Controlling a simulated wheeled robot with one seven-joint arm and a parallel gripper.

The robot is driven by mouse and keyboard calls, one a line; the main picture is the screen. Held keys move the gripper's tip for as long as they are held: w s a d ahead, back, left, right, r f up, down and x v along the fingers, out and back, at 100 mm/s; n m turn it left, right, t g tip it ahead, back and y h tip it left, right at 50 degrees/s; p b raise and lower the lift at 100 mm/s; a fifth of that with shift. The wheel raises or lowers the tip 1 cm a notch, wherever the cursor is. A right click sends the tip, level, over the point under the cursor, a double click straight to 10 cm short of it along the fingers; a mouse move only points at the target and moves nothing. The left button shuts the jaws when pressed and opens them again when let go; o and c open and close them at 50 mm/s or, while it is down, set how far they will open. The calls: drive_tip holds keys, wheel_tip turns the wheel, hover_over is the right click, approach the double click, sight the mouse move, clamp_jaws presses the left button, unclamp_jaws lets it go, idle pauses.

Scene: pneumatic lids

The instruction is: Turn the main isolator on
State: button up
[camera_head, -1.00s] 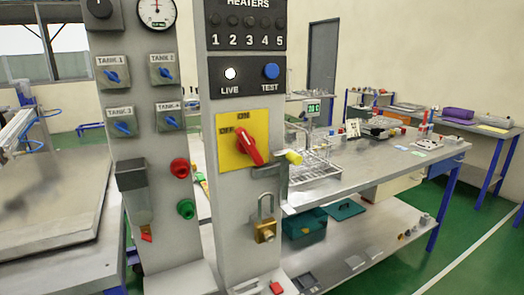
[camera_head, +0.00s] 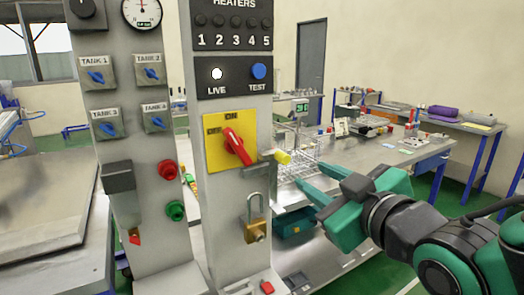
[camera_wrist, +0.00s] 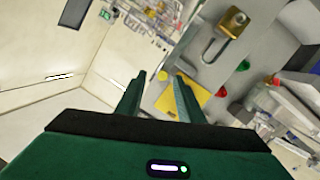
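The main isolator is a red rotary handle (camera_head: 236,145) on a yellow plate (camera_head: 214,159) marked OFF and ON, on a grey post. The handle slants from upper left to lower right. A metal bracket with a yellow tip (camera_head: 283,157) juts out right of the plate. A brass padlock (camera_head: 255,229) hangs below and also shows in the wrist view (camera_wrist: 235,20). My gripper (camera_head: 307,174) is open and empty, right of the isolator and apart from it. In the wrist view, a finger covers part of the yellow plate (camera_wrist: 196,92), and the red handle is not clear.
A heater panel with a blue TEST button (camera_head: 258,71) is above the isolator. Red (camera_head: 167,170) and green (camera_head: 176,210) buttons and several blue tank switches are on the left post. A metal workbench (camera_head: 375,160) with a wire rack (camera_head: 295,160) stands behind my gripper.

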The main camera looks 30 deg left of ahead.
sight(241, 148)
drive_tip(key=s+a+r+n+g+y, duration=0.2)
drive_tip(key=s+a+r+y, duration=0.1)
drive_tip(key=s+a, duration=0.35)
drive_tip(key=x, duration=1)
drive_tip(key=shift+r, duration=0.2)
drive_tip(key=c, duration=0.6)
